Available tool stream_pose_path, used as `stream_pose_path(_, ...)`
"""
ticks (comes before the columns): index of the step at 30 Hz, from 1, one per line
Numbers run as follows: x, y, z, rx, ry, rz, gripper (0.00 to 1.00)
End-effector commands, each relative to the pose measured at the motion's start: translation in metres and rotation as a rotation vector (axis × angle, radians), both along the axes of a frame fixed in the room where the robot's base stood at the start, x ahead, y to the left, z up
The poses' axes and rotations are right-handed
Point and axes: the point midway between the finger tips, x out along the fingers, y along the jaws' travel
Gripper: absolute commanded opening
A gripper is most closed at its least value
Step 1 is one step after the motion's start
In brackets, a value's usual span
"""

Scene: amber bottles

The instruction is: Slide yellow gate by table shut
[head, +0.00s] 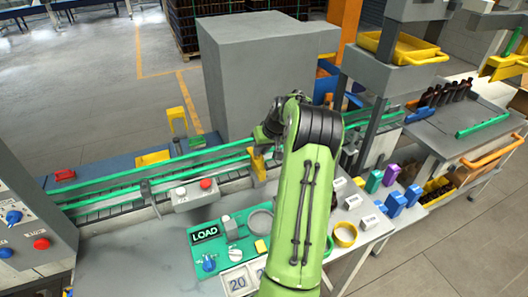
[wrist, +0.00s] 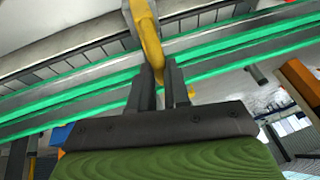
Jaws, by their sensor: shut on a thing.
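The yellow gate (head: 258,162) stands at the conveyor with green guide rails, left of my green arm in the head view. In the wrist view the yellow gate (wrist: 147,35) comes down from the top edge, and its lower part sits between my fingers. My gripper (wrist: 164,82) is shut on the yellow gate. In the head view my gripper is mostly hidden by my own arm. I cannot tell how far along its travel the gate is.
The conveyor (head: 120,193) runs past a large grey box (head: 265,75). A table holds a green LOAD panel (head: 230,240), a yellow ring (head: 345,234) and small labelled blocks. A grey control box (head: 30,225) stands left. Amber bottles (head: 445,93) stand on a bench at right.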

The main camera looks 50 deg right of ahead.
Motion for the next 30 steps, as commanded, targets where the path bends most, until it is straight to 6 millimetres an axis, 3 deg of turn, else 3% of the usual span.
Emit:
stream_pose_path(12,0.010,-0.006,0.003,-0.009,-0.008,0.001,0.00)
stream_pose_path(13,0.010,-0.006,0.003,-0.009,-0.008,0.001,0.18)
stream_pose_path(18,0.009,-0.005,0.002,-0.006,-0.005,0.001,0.42)
stream_pose_path(26,0.008,-0.005,0.002,-0.004,-0.003,0.001,0.42)
stream_pose_path(30,0.000,-0.006,0.018,-0.007,-0.004,-0.002,0.42)
